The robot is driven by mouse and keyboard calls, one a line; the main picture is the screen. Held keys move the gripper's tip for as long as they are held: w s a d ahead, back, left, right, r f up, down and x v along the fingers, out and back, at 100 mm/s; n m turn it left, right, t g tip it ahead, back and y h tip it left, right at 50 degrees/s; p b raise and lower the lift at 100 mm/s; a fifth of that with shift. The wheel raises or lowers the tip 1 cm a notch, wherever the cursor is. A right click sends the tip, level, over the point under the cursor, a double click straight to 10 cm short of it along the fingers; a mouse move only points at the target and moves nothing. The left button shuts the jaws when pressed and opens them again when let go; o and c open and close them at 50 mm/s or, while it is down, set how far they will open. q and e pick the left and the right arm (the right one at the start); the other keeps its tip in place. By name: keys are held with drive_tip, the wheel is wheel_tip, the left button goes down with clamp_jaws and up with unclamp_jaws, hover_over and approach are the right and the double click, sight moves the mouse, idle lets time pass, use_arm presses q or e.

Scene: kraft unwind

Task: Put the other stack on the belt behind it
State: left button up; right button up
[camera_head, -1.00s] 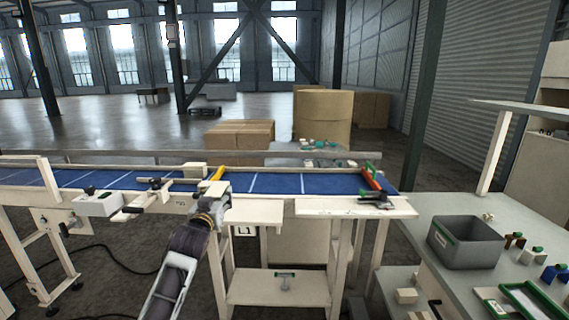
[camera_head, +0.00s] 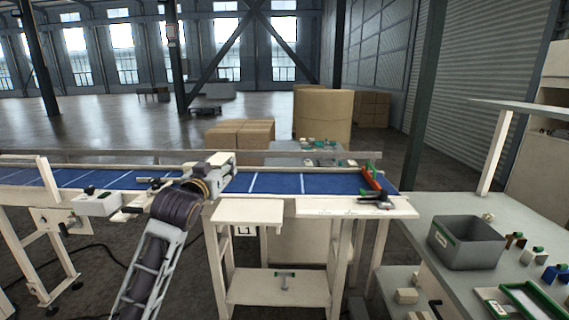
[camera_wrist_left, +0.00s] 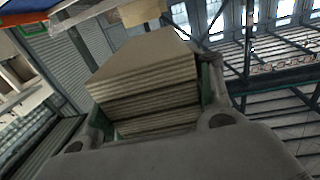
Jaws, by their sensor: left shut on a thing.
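My left gripper (camera_head: 222,174) is over the near part of the blue belt (camera_head: 280,183), reaching in from the front left. In the left wrist view it is shut on a stack (camera_wrist_left: 150,75) of brown-grey kraft sheets, with a finger (camera_wrist_left: 214,95) on each side. In the head view a pale piece, likely the held stack (camera_head: 218,157), shows just past the gripper. Whether its underside touches the belt is hidden. My arm covers part of the belt to the left. My right gripper does not show.
A small stand labelled L1 (camera_head: 247,211) is at the belt's front edge. A grey bin (camera_head: 466,243) stands on the right table. The belt's middle is clear.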

use_arm(q)
drive_tip(key=shift+s+r, duration=0.5)
drive_tip(key=shift+r, duration=0.35)
drive_tip(key=shift+s+r, duration=0.15)
drive_tip(key=shift+s, duration=0.4)
drive_tip(key=shift+s+f, duration=0.45)
drive_tip(key=shift+s, duration=0.1)
drive_tip(key=s+a+f, duration=0.1)
drive_tip(key=s+f, duration=0.4)
drive_tip(key=f, duration=0.8)
drive_tip(key=s+a+f+n+y, duration=0.1)
drive_tip(key=s+f, duration=0.5)
drive_tip(key=f, duration=0.8)
drive_tip(key=s+a+f+y, duration=0.1)
drive_tip(key=s+f, duration=0.5)
drive_tip(key=f, duration=0.8)
drive_tip(key=shift+a, duration=0.2)
drive_tip(key=shift+s+f, duration=0.2)
drive_tip(key=shift+f, duration=0.1)
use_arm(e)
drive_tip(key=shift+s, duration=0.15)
